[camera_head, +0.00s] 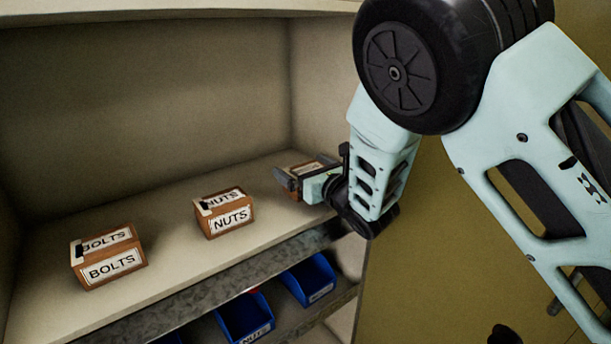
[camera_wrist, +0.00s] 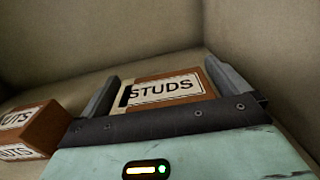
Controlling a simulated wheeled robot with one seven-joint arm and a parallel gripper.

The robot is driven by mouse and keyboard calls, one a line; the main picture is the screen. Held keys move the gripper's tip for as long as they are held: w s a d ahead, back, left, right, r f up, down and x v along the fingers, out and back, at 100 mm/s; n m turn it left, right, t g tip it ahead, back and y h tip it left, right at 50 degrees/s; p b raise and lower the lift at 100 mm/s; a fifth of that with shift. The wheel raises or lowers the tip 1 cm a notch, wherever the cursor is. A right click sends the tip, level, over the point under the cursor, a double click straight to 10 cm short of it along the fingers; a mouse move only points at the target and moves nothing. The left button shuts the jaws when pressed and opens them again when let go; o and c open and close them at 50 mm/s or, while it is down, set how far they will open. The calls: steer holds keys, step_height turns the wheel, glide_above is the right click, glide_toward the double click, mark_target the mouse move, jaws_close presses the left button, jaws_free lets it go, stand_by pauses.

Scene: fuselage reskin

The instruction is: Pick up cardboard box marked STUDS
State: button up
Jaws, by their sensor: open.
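The cardboard box marked STUDS (camera_wrist: 166,90) lies between the two open fingers of my gripper (camera_wrist: 168,92) in the wrist view. Its label faces up, and its lower part is hidden behind the gripper body. In the head view the STUDS box (camera_head: 307,168) sits at the right end of the shelf, mostly covered by my gripper (camera_head: 288,180). The fingers stand on either side of the box; I cannot tell if either one touches it.
The box marked NUTS (camera_head: 225,213) and the box marked BOLTS (camera_head: 107,258) stand left on the same shelf (camera_head: 180,257). NUTS also shows in the wrist view (camera_wrist: 30,128). Blue bins (camera_head: 309,279) are on the shelf below. The cabinet side wall is close on the right.

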steer(key=shift+c, duration=0.3)
steer(key=c, duration=1)
steer(key=shift+c, duration=0.3)
steer(key=shift+r, duration=0.2)
